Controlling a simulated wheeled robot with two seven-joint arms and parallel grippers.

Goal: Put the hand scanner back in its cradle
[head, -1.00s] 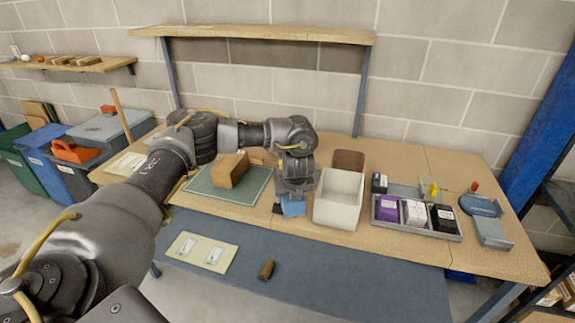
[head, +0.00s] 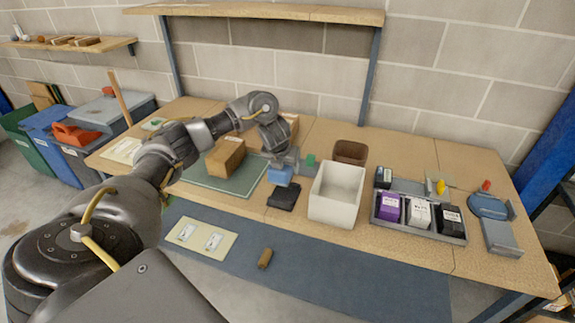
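My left gripper (head: 281,164) is above the worktable, near the right edge of the green mat. A blue block-like thing sits at its fingertips and looks gripped; I take it to be the hand scanner (head: 281,175), mostly covered by the gripper from above. A flat black piece (head: 284,197), which looks like the cradle, lies on the table just in front of and below it, left of the white bin. The blue thing appears above and behind the black piece, apart from it. The finger gap is too small to see clearly. My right gripper is out of view.
A white bin (head: 335,207) stands just right of the black piece. A cardboard box (head: 226,157) sits on the green mat (head: 240,183) to the left. A grey tray (head: 450,240) with small boxes is further right. A brown bin (head: 350,151) stands behind.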

